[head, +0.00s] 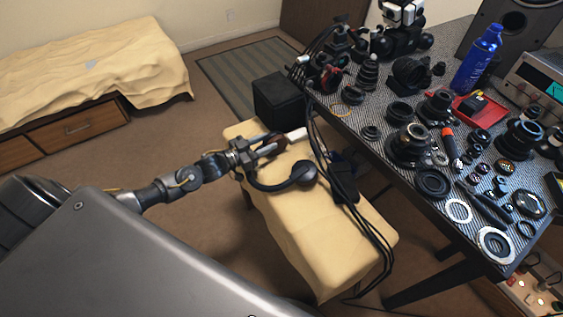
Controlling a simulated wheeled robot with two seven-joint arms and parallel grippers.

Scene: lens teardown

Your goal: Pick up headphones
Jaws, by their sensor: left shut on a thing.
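The dark headphones (303,173) are over the cloth-covered bench, with a round ear cup at right and a curved headband running left to my gripper. A brownish second cup partly shows between the fingers. My left gripper (268,147) comes in from the left and is shut on the headphones. Its fingers hide part of them. I cannot tell whether the headphones still touch the cloth. My right gripper is not in view.
The bench (330,246) has a yellow cloth. Black cables (345,190) hang from the table across it, close to the headphones. A black box (276,99) stands behind. The table (352,125) at right is crowded with lens parts and a blue bottle (477,60). Carpet at left is clear.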

